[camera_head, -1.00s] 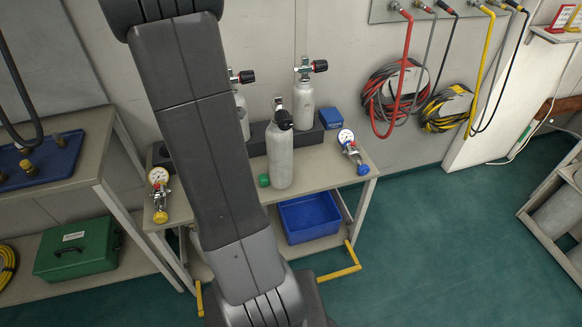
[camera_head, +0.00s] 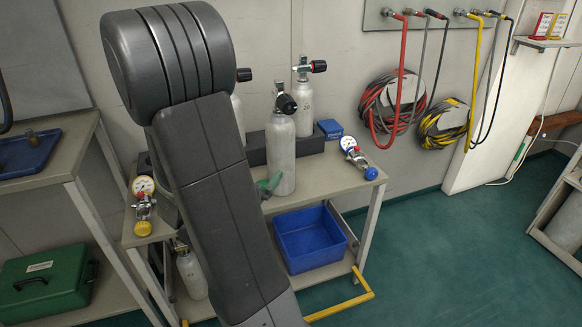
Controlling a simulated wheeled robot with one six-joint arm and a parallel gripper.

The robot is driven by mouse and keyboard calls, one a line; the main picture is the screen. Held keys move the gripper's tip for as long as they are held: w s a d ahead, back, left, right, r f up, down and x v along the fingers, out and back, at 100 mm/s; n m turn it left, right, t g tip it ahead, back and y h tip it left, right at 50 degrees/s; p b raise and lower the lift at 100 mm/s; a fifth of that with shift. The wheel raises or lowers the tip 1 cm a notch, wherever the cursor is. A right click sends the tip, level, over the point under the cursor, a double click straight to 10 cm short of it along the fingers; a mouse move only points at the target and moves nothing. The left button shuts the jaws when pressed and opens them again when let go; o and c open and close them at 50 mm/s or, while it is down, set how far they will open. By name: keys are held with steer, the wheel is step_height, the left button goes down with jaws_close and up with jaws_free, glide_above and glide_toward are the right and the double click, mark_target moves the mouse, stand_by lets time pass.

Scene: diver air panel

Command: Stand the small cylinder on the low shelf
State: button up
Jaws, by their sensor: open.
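Several pale grey cylinders with valves show. One small cylinder (camera_head: 191,275) stands upright low under the bench, on or near the low shelf (camera_head: 222,297), just left of my arm. A larger cylinder (camera_head: 281,155) stands upright at the front of the bench top, with a green part low beside it. Another cylinder (camera_head: 303,108) with a black knob stands behind it, and one more (camera_head: 238,112) is partly hidden by my arm. I cannot tell for sure which one the task means. My arm link crosses the middle of the view; my gripper is not visible.
A blue bin (camera_head: 309,240) sits under the bench top (camera_head: 315,180) at right. Gauged regulators lie at the bench's left (camera_head: 143,205) and right (camera_head: 357,158). A yellow bar (camera_head: 345,301) is low in front. A green case (camera_head: 45,285) is at left. Green floor (camera_head: 450,250) is clear at right.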

mark_target(275, 156)
steer(key=shift+h, duration=0.3)
steer(key=x, duration=0.4)
steer(key=d+b+x, duration=0.1)
steer(key=x, duration=0.2)
steer(key=shift+w+d+f, duration=0.1)
steer(key=shift+w, duration=0.05)
steer(key=shift+r+b+x, duration=0.2)
steer(key=shift+x, duration=1.25)
steer(key=shift+r+b+x, duration=0.15)
steer(key=shift+b+x, duration=0.05)
steer(key=shift+x, duration=1.2)
steer(key=c, duration=2)
steer(key=shift+r, duration=0.1)
steer(key=shift+c, duration=0.5)
